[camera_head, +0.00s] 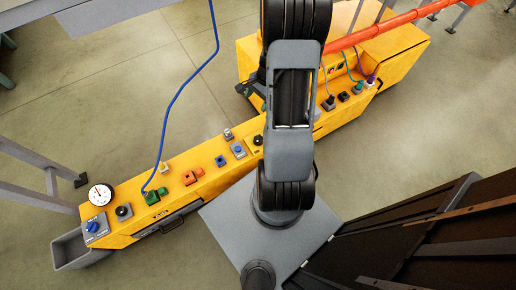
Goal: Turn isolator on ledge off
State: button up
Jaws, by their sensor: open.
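A long yellow ledge (205,188) runs from the lower left up toward the middle. At its left end is a blue rotary knob (93,228) on a grey-blue plate, which looks like the isolator. The knob's exact position and the plate's markings are too small to read. My arm stands upright in the middle and hides part of the ledge and the yellow cabinet behind it. My gripper cannot be made out; my own arm links fill the place where it might be.
A white dial gauge (100,194), a black knob (123,211), a green connector (152,197) with a blue cable, and orange (192,176) and blue (220,160) parts sit along the ledge. A grey bin (72,252) is at its left end. A dark panel (420,240) fills the lower right.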

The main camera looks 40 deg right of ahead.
aim_at(259, 138)
jog(key=s+d+f+m+y+b, duration=0.1)
jog(key=d+f+m+b, duration=0.1)
jog(key=f, duration=0.6)
jog(key=s+d+f+m+b, duration=0.2)
jog(key=f+b, duration=0.1)
jog(key=f, duration=0.4)
jog(key=b+x, duration=0.1)
jog(key=x, duration=0.3)
jog(key=b+x, duration=0.2)
jog(key=x, duration=0.2)
jog(key=b+x, duration=0.1)
jog(key=x, duration=0.4)
jog(key=shift+w+b, duration=0.35)
jog(key=shift+b, duration=0.05)
jog(key=c, duration=0.9)
